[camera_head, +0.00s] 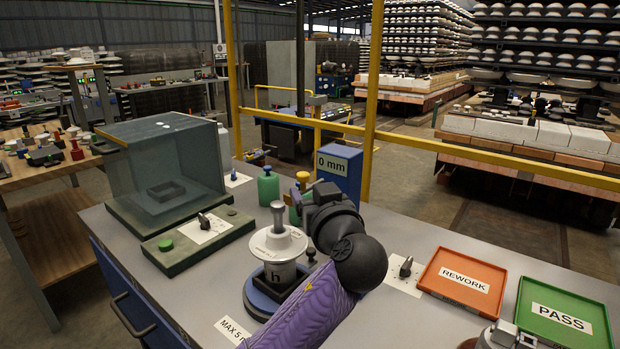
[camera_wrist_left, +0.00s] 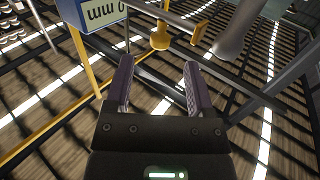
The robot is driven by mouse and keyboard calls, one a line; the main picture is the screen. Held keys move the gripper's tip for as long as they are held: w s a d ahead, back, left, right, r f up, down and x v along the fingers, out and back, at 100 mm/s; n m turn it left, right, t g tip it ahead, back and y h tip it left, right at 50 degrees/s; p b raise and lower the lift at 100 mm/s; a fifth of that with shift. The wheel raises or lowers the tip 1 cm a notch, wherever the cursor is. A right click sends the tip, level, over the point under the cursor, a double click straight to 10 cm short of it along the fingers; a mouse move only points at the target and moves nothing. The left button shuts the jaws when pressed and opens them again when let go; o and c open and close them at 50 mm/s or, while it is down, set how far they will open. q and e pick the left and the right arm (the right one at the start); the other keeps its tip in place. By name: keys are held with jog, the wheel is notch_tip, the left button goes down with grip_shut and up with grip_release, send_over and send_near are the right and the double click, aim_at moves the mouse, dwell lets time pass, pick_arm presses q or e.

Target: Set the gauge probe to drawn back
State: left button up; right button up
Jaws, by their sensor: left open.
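The gauge is a blue box (camera_head: 338,172) reading "0 mm", standing behind the white insulator (camera_head: 278,243) on a round blue base (camera_head: 262,296). A yellow knob (camera_head: 303,178) shows beside the box. In the left wrist view the box (camera_wrist_left: 92,14) is at the upper left, upside down, and the yellow knob (camera_wrist_left: 160,38) hangs beyond the fingertips. My left gripper (camera_wrist_left: 158,74) is open and empty, with the knob apart from its fingers. In the head view my dark left wrist hides part of the gauge. I cannot tell the probe's position.
A clear box (camera_head: 165,160) stands at the left of the bench, with a green-buttoned plate in front. An orange REWORK tray (camera_head: 438,292) and green PASS tray (camera_head: 530,335) lie at the right. Green bottles (camera_head: 268,187) stand behind the insulator.

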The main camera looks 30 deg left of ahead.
aim_at(305, 183)
pick_arm(q)
jog(key=x, duration=0.2)
jog(key=b+x, duration=0.1)
jog(key=x, duration=0.2)
jog(key=shift+w+a+f, duration=0.2)
jog(key=shift+a, duration=0.05)
jog(key=shift+w+a+r, duration=0.1)
jog(key=shift+w+a, duration=0.2)
jog(key=shift+a, duration=0.05)
grip_shut()
dwell(0.8)
